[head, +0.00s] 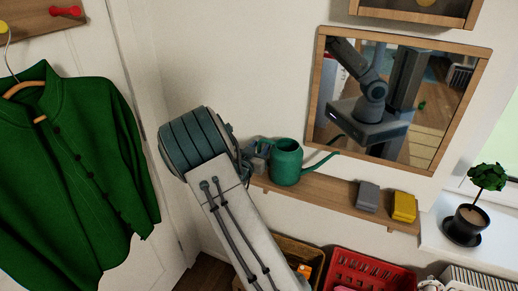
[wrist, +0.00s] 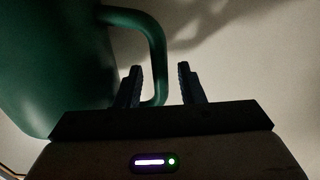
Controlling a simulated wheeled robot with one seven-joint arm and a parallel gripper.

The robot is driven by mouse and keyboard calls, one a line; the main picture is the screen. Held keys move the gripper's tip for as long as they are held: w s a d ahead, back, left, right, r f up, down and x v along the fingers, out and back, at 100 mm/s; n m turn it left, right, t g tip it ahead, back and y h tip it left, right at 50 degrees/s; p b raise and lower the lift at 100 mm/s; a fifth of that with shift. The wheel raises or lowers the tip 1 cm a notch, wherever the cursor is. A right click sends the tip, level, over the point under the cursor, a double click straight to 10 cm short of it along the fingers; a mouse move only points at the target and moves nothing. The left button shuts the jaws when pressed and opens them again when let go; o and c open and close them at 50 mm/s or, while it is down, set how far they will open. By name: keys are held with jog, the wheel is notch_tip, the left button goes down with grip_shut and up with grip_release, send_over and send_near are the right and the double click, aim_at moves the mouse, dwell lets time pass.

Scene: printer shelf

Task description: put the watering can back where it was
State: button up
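The green watering can (head: 287,167) is upright at the left end of the wooden wall shelf (head: 333,197), and appears to stand on it. Its spout points right, toward the mirror. My gripper (head: 262,148) is at the can's left side, partly hidden by my arm in the head view. In the wrist view the can's body (wrist: 55,65) fills the left, and its handle (wrist: 157,50) curves down between my two fingers (wrist: 159,85). The fingers are apart, with a gap between the handle and the right finger.
A grey box (head: 368,196) and a yellow box (head: 404,207) sit on the shelf's right part. A framed mirror (head: 482,62) hangs above. A potted plant (head: 470,217) stands at right. A red crate (head: 372,262) is below. A green jacket (head: 75,170) hangs at left.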

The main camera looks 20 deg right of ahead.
jog(key=shift+r, duration=0.1)
jog(key=shift+s+a, duration=0.15)
jog(key=s+a+r+n+g+y+b, duration=0.1)
jog(key=s+a+r+n+y, duration=0.15)
jog(key=s+a+y, duration=0.5)
jog(key=s+a+r+n+g+y+b, duration=0.1)
jog(key=s+a+r+n+g+y, duration=0.15)
jog(key=s+a+y, duration=0.55)
jog(key=s+d+n+g+h, duration=0.1)
jog(key=s+n+g, duration=0.1)
jog(key=s, duration=0.8)
jog(key=s+d+r+n+g+h, duration=0.1)
jog(key=s+g, duration=0.2)
jog(key=s, duration=0.8)
jog(key=shift+d+r+n+g, duration=0.2)
jog(key=shift+d+n+g, duration=0.1)
jog(key=shift+n+g, duration=0.1)
jog(key=shift+h, duration=0.25)
